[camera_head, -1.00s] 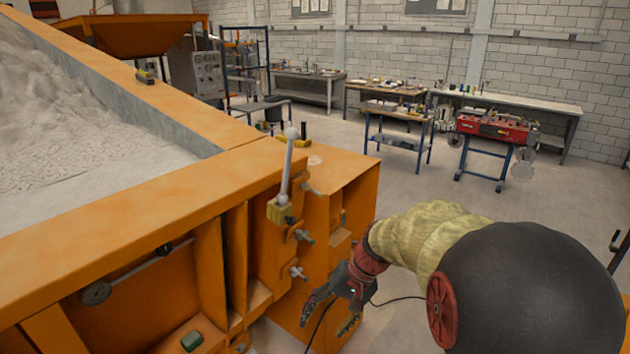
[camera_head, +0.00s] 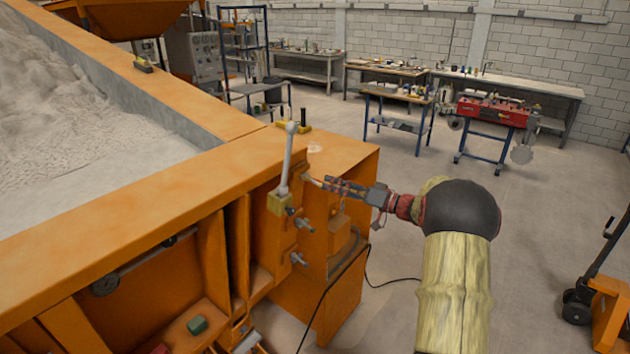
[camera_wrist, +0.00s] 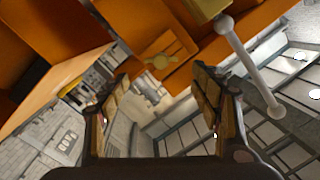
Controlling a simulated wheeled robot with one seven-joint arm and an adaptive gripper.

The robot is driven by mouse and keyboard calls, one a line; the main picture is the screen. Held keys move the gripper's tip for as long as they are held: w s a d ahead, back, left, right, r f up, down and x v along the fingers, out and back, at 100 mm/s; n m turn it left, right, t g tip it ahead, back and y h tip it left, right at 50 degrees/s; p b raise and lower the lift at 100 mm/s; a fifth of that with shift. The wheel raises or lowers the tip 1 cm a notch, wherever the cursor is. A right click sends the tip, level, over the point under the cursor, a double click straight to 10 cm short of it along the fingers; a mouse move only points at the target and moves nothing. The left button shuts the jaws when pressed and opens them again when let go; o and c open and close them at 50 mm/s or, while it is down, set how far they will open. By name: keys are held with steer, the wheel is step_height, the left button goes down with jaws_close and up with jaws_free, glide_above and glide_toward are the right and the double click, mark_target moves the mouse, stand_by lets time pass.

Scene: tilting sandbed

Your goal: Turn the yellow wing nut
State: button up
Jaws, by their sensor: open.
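A dull yellow wing-shaped piece (camera_wrist: 160,60), which looks like the wing nut, sits on the orange frame in the wrist view. It shows beyond and roughly between my fingertips, with a visible gap. In the head view my gripper (camera_head: 328,184) is beside the orange corner post, right of the lever, and the wing nut cannot be clearly told there. My gripper also shows in the wrist view (camera_wrist: 166,92), with its two fingers spread apart and nothing between them.
A pale lever (camera_head: 287,165) with a ball end stands on a yellow block (camera_head: 281,203), close left of my gripper. Grey bolts or nuts (camera_head: 303,223) stick out below it. The orange sandbed rim (camera_head: 130,220) runs left. A black cable (camera_head: 335,290) hangs below.

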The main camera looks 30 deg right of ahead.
mark_target(308, 179)
steer(key=p+x, duration=0.1)
steer(key=x, duration=0.6)
steer(key=shift+w+a, duration=0.25)
steer(key=shift+w, duration=0.1)
steer(key=c, duration=0.3)
steer(key=c, duration=0.8)
steer(key=shift+c, duration=0.3)
